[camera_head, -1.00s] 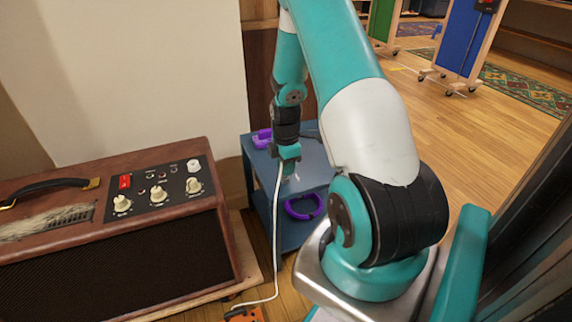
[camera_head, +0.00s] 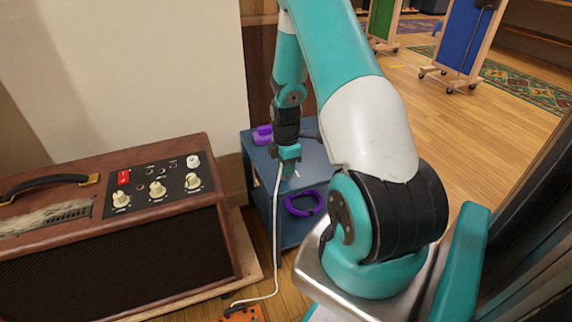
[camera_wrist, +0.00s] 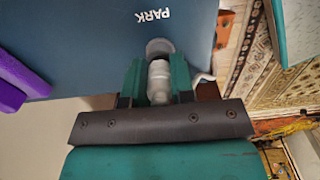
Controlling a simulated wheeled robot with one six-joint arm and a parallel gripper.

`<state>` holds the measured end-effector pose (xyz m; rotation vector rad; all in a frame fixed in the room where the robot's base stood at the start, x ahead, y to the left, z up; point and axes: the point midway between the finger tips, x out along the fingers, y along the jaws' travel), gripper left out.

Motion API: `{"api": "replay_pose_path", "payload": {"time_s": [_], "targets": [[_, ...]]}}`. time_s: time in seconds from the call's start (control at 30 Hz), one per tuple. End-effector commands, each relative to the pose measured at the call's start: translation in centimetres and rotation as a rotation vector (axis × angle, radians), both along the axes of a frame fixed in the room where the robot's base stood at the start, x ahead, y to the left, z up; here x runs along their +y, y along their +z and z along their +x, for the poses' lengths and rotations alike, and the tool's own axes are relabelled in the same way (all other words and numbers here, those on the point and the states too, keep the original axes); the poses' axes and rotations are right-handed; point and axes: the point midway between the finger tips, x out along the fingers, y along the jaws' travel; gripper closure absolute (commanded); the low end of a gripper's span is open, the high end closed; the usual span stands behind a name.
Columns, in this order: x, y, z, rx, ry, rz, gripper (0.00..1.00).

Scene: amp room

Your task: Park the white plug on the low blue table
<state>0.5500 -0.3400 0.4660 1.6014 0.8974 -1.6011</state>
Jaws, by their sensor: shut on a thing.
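The white plug (camera_wrist: 160,82) is held between the teal fingers of my gripper (camera_wrist: 158,72), which is shut on it, in the wrist view. Its far end looks blurred against the blue tabletop, so I cannot tell whether it touches. The low blue table (camera_wrist: 85,40) bears a white PARK label (camera_wrist: 155,14) just beyond the plug. In the head view my gripper (camera_head: 287,160) points down over the table (camera_head: 312,158), near its front edge. A white cable (camera_head: 275,225) hangs from the gripper to the floor; the plug itself is hard to make out there.
A purple object (camera_head: 262,134) lies on the table's far left; a purple ring (camera_head: 303,202) shows below the top's front edge. A brown amplifier (camera_head: 110,225) stands left. An orange box (camera_head: 245,314) sits on the floor by the cable.

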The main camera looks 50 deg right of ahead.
Motion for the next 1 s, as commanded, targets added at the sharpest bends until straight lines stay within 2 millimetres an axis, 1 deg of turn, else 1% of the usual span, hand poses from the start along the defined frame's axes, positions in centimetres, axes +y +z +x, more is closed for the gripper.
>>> {"api": "replay_pose_path", "payload": {"time_s": [0.5,0.53,0.63,0.67,0.9,1.0], "targets": [[-0.01,-0.4,0.01,0.0,0.0,0.0,1.0],[-0.01,-0.41,0.01,0.0,0.0,0.0,0.72],[-0.01,-0.41,0.01,0.0,0.0,0.0,0.49],[-0.01,-0.4,0.01,0.0,0.0,0.0,0.47],[0.0,-0.35,0.0,0.0,0.0,0.0,0.47],[-0.01,0.22,0.02,-0.001,0.0,-0.001,0.47]]}}
